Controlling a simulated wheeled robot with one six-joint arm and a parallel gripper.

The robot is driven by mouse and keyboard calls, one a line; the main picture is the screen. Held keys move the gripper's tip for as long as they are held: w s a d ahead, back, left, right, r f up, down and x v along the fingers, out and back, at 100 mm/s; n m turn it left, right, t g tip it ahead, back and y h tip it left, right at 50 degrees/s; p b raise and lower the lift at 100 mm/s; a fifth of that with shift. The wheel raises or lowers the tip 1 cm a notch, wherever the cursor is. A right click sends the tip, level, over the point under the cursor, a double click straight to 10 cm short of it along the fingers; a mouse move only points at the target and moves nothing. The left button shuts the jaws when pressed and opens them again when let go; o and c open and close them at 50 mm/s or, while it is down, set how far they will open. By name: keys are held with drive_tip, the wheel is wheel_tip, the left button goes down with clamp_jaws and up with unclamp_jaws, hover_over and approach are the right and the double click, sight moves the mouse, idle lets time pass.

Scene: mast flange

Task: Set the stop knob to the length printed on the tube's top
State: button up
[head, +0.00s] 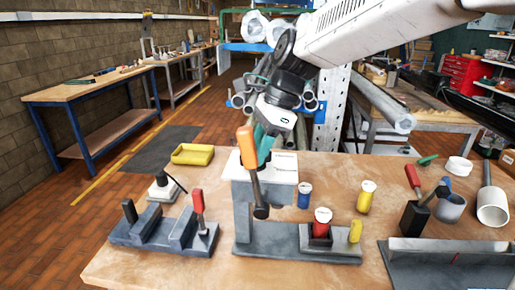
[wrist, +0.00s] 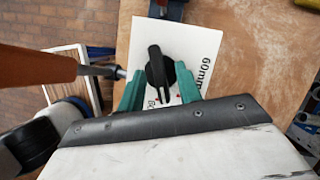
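A black stop knob (wrist: 160,69) stands on a white plate (wrist: 203,48) in the wrist view. The plate carries "60mm" along its right side; other print is partly covered. My gripper (wrist: 159,82) has its teal fingers apart, one on each side of the knob, with small gaps visible. In the head view my gripper (head: 265,142) is above the white plate (head: 284,168) on the grey fixture (head: 243,212), behind an orange-handled lever (head: 246,146); the knob is hidden there. A red tube (head: 321,227) with a white top stands in the fixture's socket; its print is too small to read.
A blue tube (head: 304,199) and a yellow tube (head: 364,202) stand behind the socket. A yellow block (head: 355,232) is on its right. A grey clamp fixture (head: 150,230) is at left. Cups and tools crowd the right. The orange lever (wrist: 40,61) is close to my gripper's left.

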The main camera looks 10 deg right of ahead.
drive_tip(key=shift+f, duration=0.1)
clamp_jaws()
drive_tip(key=shift+w+a+n+g+h, duration=0.15)
drive_tip(key=shift+n+g, duration=0.25)
drive_tip(key=shift+n, duration=0.75)
drive_tip(key=shift+s+d+n+g+h, duration=0.1)
drive_tip(key=shift+n+g+h, duration=0.25)
drive_tip(key=shift+n, duration=0.8)
unclamp_jaws()
drive_tip(key=v, duration=0.8)
